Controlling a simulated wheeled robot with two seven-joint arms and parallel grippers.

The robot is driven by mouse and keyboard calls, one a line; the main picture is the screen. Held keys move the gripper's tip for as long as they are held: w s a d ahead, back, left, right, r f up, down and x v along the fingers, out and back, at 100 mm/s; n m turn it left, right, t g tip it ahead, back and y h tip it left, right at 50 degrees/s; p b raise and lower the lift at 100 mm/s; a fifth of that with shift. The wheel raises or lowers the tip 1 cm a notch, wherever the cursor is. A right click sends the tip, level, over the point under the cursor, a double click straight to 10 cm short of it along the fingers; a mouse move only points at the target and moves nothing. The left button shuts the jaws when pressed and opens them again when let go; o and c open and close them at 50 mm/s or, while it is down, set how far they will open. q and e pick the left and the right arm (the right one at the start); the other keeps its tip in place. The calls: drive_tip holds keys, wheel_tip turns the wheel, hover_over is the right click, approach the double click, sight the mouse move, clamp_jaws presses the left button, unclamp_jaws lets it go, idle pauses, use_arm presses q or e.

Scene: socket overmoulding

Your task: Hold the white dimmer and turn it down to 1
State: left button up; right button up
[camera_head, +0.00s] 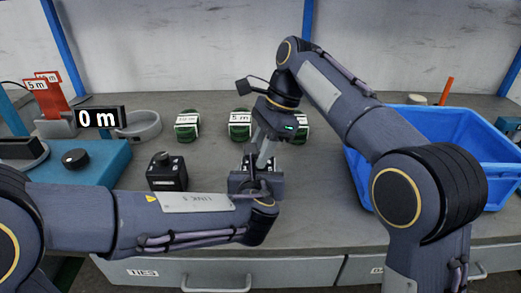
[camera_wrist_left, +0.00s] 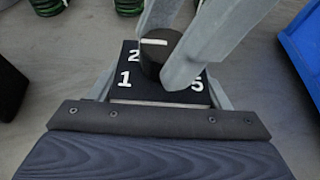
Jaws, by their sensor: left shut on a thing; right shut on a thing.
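The dimmer (camera_wrist_left: 133,76) has a dark top face with the numbers 1, 2 and 5 showing, and a pale strip along its near edge. Its dark round knob (camera_wrist_left: 151,60) has a white line on top; I cannot tell which number it points to. My left gripper (camera_head: 257,181) is shut on the dimmer's body, its fingers on either side in the left wrist view. My right gripper (camera_head: 265,150) reaches down from above, shut on the knob; its fingers flank the knob in the left wrist view. In the head view the grippers hide most of the dimmer.
A black dimmer (camera_head: 166,172) stands left of my grippers. Several green coils with labels (camera_head: 240,125) lie behind them. A blue crate (camera_head: 440,122) is at the right. A teal unit with a black knob (camera_head: 90,165), a "0 m" display (camera_head: 100,117) and a grey dish (camera_head: 142,126) are at the left.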

drive_tip(key=shift+w+n+g+h, duration=0.15)
drive_tip(key=shift+n+g, duration=0.15)
drive_tip(key=shift+n, duration=0.65)
drive_tip(key=shift+n+g+h, duration=0.15)
drive_tip(key=shift+n+g, duration=0.15)
drive_tip(key=shift+n, duration=0.65)
drive_tip(key=o, duration=0.7)
